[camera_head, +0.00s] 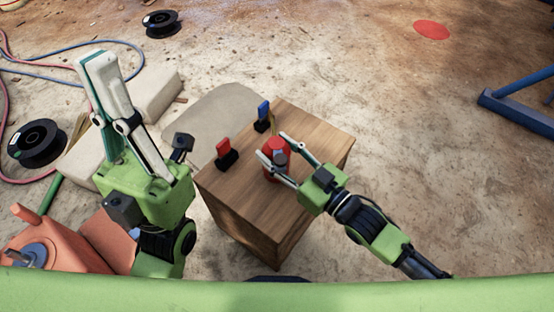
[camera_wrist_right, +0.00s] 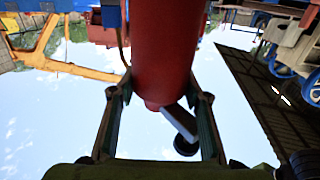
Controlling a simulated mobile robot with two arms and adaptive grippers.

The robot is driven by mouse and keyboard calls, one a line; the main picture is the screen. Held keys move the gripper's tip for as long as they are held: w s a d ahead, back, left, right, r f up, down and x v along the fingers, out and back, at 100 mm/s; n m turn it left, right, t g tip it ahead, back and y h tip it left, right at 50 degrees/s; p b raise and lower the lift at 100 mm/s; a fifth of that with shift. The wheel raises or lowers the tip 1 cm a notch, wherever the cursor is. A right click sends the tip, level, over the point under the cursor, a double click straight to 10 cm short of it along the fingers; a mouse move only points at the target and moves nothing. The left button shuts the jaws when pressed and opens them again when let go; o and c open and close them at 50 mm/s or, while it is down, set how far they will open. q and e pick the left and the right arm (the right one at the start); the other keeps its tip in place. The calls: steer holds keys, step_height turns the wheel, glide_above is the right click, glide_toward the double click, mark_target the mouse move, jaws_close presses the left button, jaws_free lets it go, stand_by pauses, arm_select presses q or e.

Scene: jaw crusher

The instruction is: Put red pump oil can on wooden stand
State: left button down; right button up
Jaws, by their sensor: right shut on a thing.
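The red pump oil can (camera_head: 274,147) is between the fingers of my right gripper (camera_head: 274,148), over the top of the wooden stand (camera_head: 325,143). My right gripper is shut on the can. In the right wrist view the red body of the can (camera_wrist_right: 165,50) fills the space between the two fingers (camera_wrist_right: 163,95), with a dark-ended grey part below it. I cannot tell whether the can's base touches the wood. My left gripper (camera_head: 92,60) is raised at the left, away from the stand, with its fingers pointing up; the angle hides its opening.
A red item with a black base (camera_head: 226,152) and a blue item with a black base (camera_head: 263,115) stand on the wooden top, left of and behind the can. Black spools (camera_head: 38,143), hoses and pale blocks (camera_head: 150,95) lie at the left. A blue frame (camera_head: 515,105) is at the right.

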step_height(320, 180, down, 3)
steer(key=shift+r+b, duration=0.1)
steer(key=shift+b, duration=0.45)
steer(key=o, duration=1.5)
steer(key=shift+f, duration=0.25)
steer(key=shift+r, duration=0.1)
